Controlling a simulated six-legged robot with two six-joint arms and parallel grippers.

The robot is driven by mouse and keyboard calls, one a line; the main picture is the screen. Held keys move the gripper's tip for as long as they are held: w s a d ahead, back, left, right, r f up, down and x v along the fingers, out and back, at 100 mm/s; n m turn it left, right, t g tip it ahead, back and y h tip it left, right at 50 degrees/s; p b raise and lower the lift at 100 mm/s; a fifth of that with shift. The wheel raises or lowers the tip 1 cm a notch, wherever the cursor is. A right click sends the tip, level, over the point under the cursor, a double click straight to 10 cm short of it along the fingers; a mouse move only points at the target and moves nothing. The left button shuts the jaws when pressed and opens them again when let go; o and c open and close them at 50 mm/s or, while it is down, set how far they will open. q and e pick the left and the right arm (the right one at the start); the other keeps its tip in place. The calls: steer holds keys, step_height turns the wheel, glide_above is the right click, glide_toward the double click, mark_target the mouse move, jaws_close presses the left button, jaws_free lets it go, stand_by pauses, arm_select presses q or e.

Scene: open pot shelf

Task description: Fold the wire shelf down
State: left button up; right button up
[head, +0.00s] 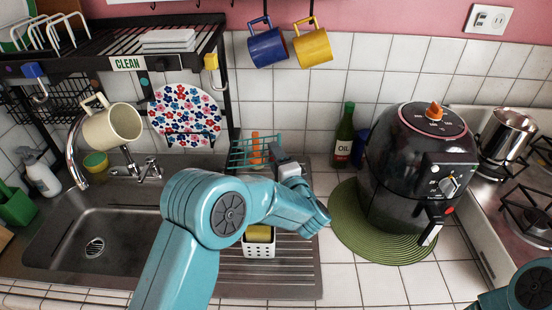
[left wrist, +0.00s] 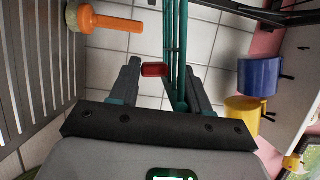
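The wire shelf (head: 256,150) is a small teal wire rack behind the sink's drainboard, beside the black rack's post. In the left wrist view its teal bars (left wrist: 177,40) run nearly edge-on, with a red tab (left wrist: 155,70) at the near end. My left gripper (head: 280,160) is at the shelf's right end in the head view. In the left wrist view its fingers (left wrist: 162,80) are apart, with the red tab between their tips. I cannot tell whether either finger touches the tab or bars. My right gripper is out of view; part of my right arm shows at lower right.
An orange brush (left wrist: 103,21) stands below the shelf. A white basket (head: 259,246) with a sponge is on the drainboard (head: 290,270). An oil bottle (head: 344,135) and black air fryer (head: 418,170) stand right. Blue (head: 267,47) and yellow (head: 312,47) mugs hang above.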

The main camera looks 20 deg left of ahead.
arm_select(q)
steer(key=shift+o, duration=0.2)
steer(key=shift+a, duration=0.1)
steer(key=b+v, duration=0.3)
steer(key=v, duration=1.3)
steer(key=shift+s+d, duration=0.15)
steer(key=shift+d, duration=0.05)
